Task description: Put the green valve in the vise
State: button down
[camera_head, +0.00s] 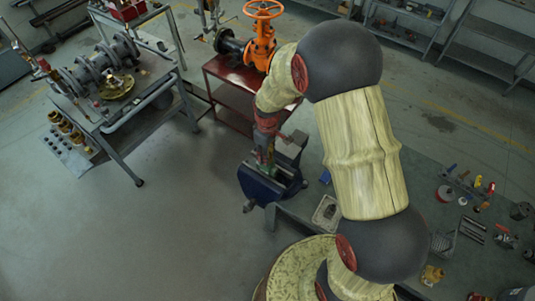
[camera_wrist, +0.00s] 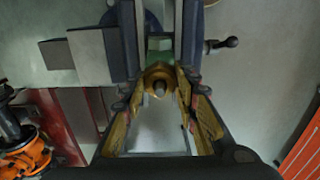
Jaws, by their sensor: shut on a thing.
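The blue vise (camera_head: 262,187) stands at the near left corner of the workbench. In the wrist view its dark jaws (camera_wrist: 188,40) run on both sides of the green valve (camera_wrist: 158,60), whose brass round end (camera_wrist: 159,78) faces me. My gripper (camera_wrist: 160,88) is shut on the brass end of the valve. In the head view my gripper (camera_head: 265,145) is right above the vise, and a bit of green shows between them. The valve is at the vise jaws; whether they touch it, I cannot tell. Its lower part is hidden.
The workbench (camera_head: 410,170) to the right holds tools, a tray (camera_head: 326,212) and small parts. A red stand with an orange gate valve (camera_head: 262,35) is behind my arm. A grey pipe table (camera_head: 115,100) stands left. Open floor lies at the lower left.

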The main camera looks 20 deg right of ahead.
jog(key=shift+f+b, duration=1.6)
jog(key=shift+f, duration=0.8)
jog(key=c, duration=1.3)
grip_release()
jog(key=shift+r+p, duration=1.95)
jog(key=shift+r, duration=1.55)
